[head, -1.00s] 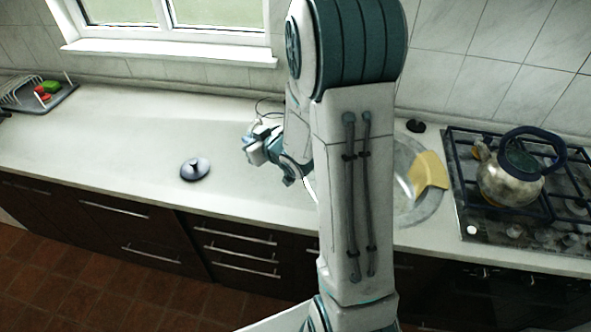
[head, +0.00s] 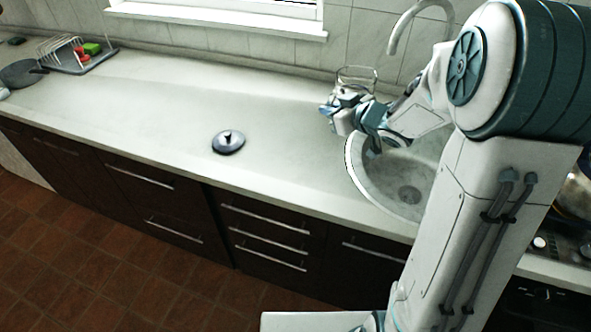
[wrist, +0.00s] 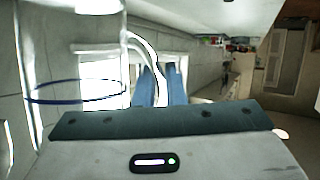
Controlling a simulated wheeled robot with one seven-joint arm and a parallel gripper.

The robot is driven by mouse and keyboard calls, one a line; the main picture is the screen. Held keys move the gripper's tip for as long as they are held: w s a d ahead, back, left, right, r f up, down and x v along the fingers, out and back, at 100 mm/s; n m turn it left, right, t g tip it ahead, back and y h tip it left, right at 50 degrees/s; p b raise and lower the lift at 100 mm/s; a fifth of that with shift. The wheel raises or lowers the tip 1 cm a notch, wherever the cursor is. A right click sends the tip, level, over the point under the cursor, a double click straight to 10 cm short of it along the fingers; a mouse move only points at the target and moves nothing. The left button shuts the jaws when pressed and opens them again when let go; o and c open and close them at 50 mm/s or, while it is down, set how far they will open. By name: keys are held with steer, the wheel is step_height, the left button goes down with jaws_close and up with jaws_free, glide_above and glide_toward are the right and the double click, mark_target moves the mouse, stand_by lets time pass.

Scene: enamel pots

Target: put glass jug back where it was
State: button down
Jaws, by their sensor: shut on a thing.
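The glass jug (head: 357,75) is clear and shows in the head view just behind my gripper (head: 330,112), near the back wall and left of the tap. In the wrist view the clear body of the jug (wrist: 75,60) fills the left side, with a blue ring around it. Its curved handle runs between the two blue fingers of my gripper (wrist: 160,86), which is shut on it. My gripper hides the lower part of the jug in the head view. I cannot tell whether its base touches the counter.
The round sink (head: 380,195) lies below and right of my gripper. A dark lid (head: 228,142) lies on the counter (head: 150,110), mostly clear around it. A dish rack (head: 65,50) and dark pan (head: 22,73) are at far left. The tap (head: 400,30) rises behind.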

steer(key=shift+n+g+y, duration=0.6)
steer(key=shift+n+y, duration=0.1)
steer(key=shift+n, duration=0.2)
steer(key=shift+s+a+f+b, duration=0.25)
steer(key=shift+a+f+b, duration=1.15)
steer(key=shift+a+f, duration=0.9)
steer(key=shift+s+a+f+b, duration=0.2)
steer(key=shift+a+f+b, duration=1.2)
steer(key=shift+a+f, duration=0.85)
steer(key=shift+s+a+f+b, duration=0.25)
steer(key=shift+a+f+b, duration=1.15)
steer(key=shift+a+f, duration=0.85)
steer(key=shift+a+r, duration=0.15)
steer(key=shift+a, duration=0.05)
steer(key=c, duration=1.6)
jaws_free()
steer(key=shift+o, duration=0.4)
